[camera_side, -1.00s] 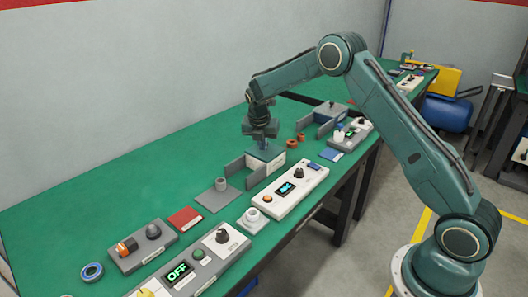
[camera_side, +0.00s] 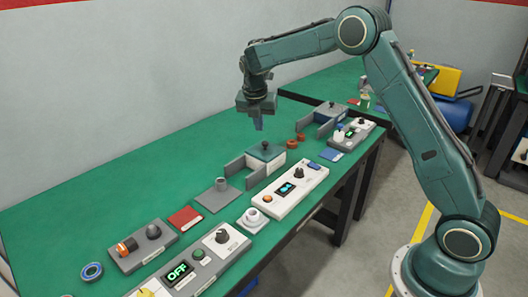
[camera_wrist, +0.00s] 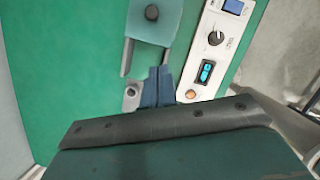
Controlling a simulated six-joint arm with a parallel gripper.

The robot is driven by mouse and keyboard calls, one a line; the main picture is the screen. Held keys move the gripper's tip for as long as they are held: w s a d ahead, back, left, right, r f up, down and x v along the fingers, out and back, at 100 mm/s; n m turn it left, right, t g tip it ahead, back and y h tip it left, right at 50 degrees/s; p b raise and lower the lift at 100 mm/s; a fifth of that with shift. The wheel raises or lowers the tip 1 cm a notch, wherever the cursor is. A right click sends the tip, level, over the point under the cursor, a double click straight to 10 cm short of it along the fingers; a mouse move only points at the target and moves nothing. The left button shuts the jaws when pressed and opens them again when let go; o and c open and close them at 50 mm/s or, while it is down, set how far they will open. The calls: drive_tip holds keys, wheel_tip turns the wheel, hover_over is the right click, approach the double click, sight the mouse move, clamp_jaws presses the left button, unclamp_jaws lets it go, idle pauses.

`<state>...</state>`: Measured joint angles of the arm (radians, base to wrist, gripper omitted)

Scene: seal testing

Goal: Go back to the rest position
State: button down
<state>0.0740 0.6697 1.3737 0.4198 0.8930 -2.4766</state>
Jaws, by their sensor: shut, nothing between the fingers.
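My gripper (camera_side: 258,124) hangs pointing down above the green bench, with its fingers together and nothing between them. In the wrist view its blue fingers (camera_wrist: 157,86) are side by side. Below it in the side view stands a white and grey fixture with a teal lid (camera_side: 266,152) and a dark knob on top. The teal lid also shows in the wrist view (camera_wrist: 148,32), beyond the fingertips. A clear gap separates the fingertips from the knob.
A white control box (camera_side: 287,190) with a lit blue display stands in front of the fixture. A grey plate with a ring (camera_side: 218,196), a red pad (camera_side: 185,219) and a grey box reading OFF (camera_side: 188,268) lie to the left. Orange rings (camera_side: 292,143) lie right. The air above is free.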

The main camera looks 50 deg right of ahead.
drive_tip(key=s+a+r+m+t+y, duration=0.1)
drive_tip(key=s+a+r+m, duration=0.2)
drive_tip(key=s+r+m, duration=0.4)
drive_tip(key=s+a+r+m+t, duration=0.1)
drive_tip(key=s+a+r+m, duration=0.25)
drive_tip(key=s+r, duration=0.5)
drive_tip(key=s+a+f+m+t+y, duration=0.1)
drive_tip(key=s+a+m, duration=0.1)
drive_tip(key=s+m, duration=0.4)
drive_tip(key=s+a+f+m+t+y, duration=0.1)
drive_tip(key=s+m, duration=0.6)
drive_tip(key=s, duration=1)
drive_tip(key=shift+a+f, duration=0.75)
drive_tip(key=shift+a, duration=0.4)
